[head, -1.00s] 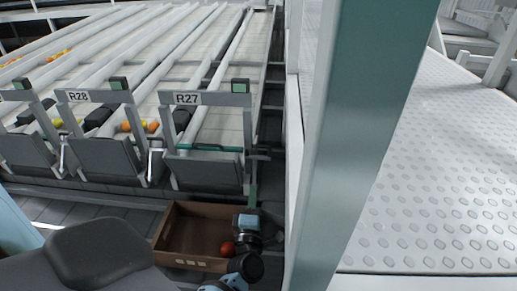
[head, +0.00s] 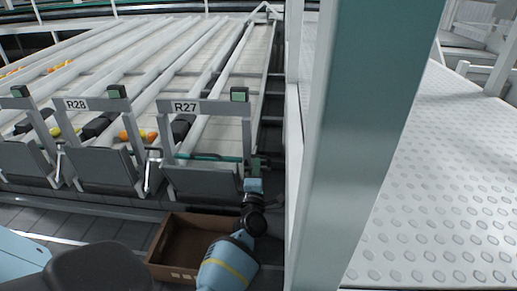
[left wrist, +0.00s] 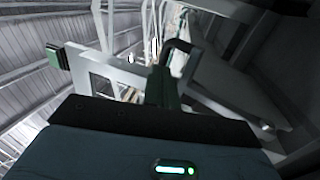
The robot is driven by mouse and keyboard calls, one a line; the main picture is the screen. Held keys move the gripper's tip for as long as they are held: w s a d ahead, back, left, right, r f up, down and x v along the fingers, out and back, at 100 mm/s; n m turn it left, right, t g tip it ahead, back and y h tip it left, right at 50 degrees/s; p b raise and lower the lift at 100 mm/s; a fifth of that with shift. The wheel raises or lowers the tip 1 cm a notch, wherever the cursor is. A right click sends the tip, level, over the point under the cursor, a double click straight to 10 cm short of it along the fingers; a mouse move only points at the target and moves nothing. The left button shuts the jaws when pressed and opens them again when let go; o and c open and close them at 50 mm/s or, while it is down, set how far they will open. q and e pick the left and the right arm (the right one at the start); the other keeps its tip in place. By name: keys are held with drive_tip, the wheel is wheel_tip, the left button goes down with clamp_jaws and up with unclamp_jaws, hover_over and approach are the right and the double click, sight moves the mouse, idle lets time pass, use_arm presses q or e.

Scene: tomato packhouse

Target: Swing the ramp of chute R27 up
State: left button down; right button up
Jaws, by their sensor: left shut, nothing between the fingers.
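Chute R27, with its label (head: 185,107) on a grey frame, stands in the middle of the head view. Its grey ramp (head: 203,181) is a panel at the chute's front end, with a teal bar (head: 208,157) along its top. My left gripper (head: 255,164) is shut and empty at the right end of the ramp, near the frame's right post. I cannot tell whether it touches the ramp. In the left wrist view the shut fingers (left wrist: 161,85) are beside a black handle-like part (left wrist: 178,46). My right gripper is not in view.
A brown crate (head: 160,257) stands on the floor below R27, partly behind my left arm. Chute R28 (head: 106,167) is to the left. A large grey-green post (head: 365,150) and a white studded platform (head: 440,190) bound the right side.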

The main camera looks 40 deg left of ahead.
use_arm(q)
drive_tip(key=shift+w+a, duration=0.1)
drive_tip(key=shift+w, duration=0.1)
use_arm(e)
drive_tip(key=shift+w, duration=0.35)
